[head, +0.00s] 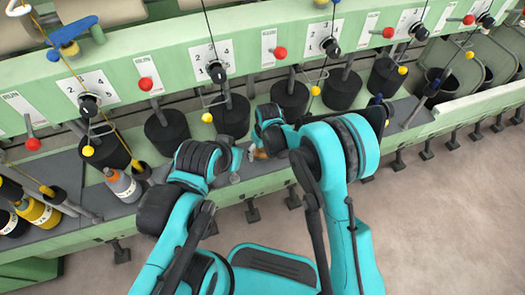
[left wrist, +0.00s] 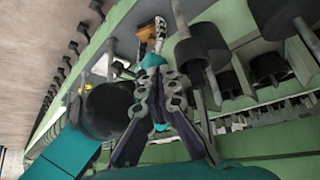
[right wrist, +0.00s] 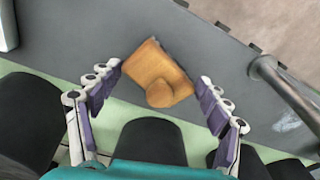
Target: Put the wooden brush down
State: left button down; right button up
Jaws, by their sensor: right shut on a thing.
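The wooden brush (right wrist: 160,78) is an orange-brown block with a round knob, seen in the right wrist view over the grey ledge. My right gripper (right wrist: 158,95) has its fingers on either side of the brush and is shut on it. In the head view the brush (head: 261,154) is a small brown patch, mostly hidden by my right gripper (head: 254,148). It also shows at the top of the left wrist view (left wrist: 149,31). My left gripper (left wrist: 152,68) has its fingers drawn together with nothing visible between them. I cannot tell whether the brush touches the ledge.
A green machine (head: 185,65) with numbered panels, red and yellow knobs and several black cylinders (head: 167,131) runs along the back. A grey ledge (head: 100,200) lies in front of them. A bottle-like bobbin (head: 123,185) stands at the left. Open floor (head: 450,220) is at the right.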

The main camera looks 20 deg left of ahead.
aim_at(264, 155)
jog(key=shift+f, duration=0.2)
jog(key=o, duration=1.6)
jog(key=shift+c, duration=0.2)
jog(key=shift+r, duration=0.6)
notch_tip(264, 155, up, 11)
jog(key=s+d+p, duration=0.1)
jog(key=p, duration=0.3)
